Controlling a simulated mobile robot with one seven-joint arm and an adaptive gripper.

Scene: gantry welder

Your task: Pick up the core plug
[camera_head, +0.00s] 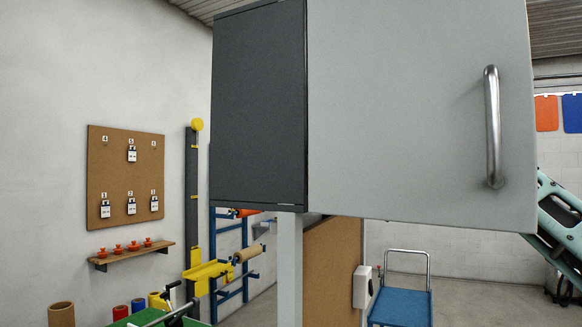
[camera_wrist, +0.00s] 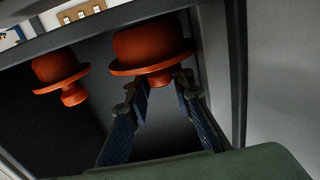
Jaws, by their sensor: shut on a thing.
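A core plug (camera_wrist: 150,47), orange-red with a rounded top and a wide flange, is in the upper middle of the wrist view. My gripper (camera_wrist: 160,80) is shut on it from below the flange; the fingertips partly hide its lower part. A second plug of the same kind (camera_wrist: 57,68) is to its left, apart from my fingers, with its narrower lower end showing. I cannot make out my gripper in the head view.
In the wrist view, grey walls and a dark frame edge (camera_wrist: 237,70) lie close around my gripper. In the head view, a grey cabinet with a handle (camera_head: 493,128) fills the upper middle. Small red plugs (camera_head: 118,249) sit on a wooden wall shelf (camera_head: 135,256). A blue cart (camera_head: 401,306) stands below.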

